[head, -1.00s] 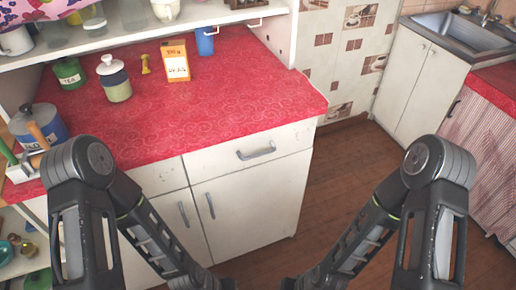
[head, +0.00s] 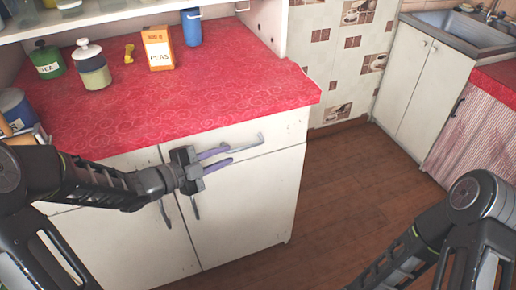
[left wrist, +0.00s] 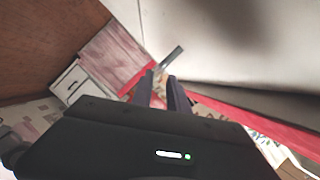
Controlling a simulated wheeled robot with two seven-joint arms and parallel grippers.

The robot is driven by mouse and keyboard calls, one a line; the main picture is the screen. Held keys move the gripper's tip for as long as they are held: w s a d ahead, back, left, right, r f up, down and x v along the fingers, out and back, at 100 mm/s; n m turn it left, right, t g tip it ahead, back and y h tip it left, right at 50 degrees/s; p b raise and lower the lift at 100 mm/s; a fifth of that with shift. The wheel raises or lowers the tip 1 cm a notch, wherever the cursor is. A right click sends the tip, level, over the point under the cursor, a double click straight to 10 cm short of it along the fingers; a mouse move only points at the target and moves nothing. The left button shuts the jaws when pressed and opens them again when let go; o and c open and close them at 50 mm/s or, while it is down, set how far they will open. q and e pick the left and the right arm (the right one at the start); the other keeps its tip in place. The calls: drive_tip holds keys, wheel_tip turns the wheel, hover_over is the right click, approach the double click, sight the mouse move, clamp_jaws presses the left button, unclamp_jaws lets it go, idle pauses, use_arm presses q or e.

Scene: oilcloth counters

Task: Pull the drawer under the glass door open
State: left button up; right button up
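The white drawer front (head: 285,134) is in the counter's upper right, below the red top, and looks closed. Its grey bar handle (head: 248,146) shows to the right of my left gripper; in the left wrist view the handle (left wrist: 172,57) lies just beyond the fingertips. My left gripper (head: 231,153) is in front of the drawer. Its two purple fingers are apart, with a gap between them, and they overlap the handle's left end in the head view. I cannot tell whether they touch it. My right gripper is out of view. No glass door shows clearly.
Cupboard doors (head: 245,205) with upright handles are below the drawer. On the red counter top (head: 210,92) stand an orange box (head: 157,48), a lidded jar (head: 93,68), a green tea tin (head: 46,60) and a blue cup (head: 191,28). The brown floor (head: 335,185) to the right is clear.

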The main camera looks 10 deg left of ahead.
sight(240, 150)
use_arm(q)
drive_tip(key=shift+x, duration=4.05)
clamp_jaws()
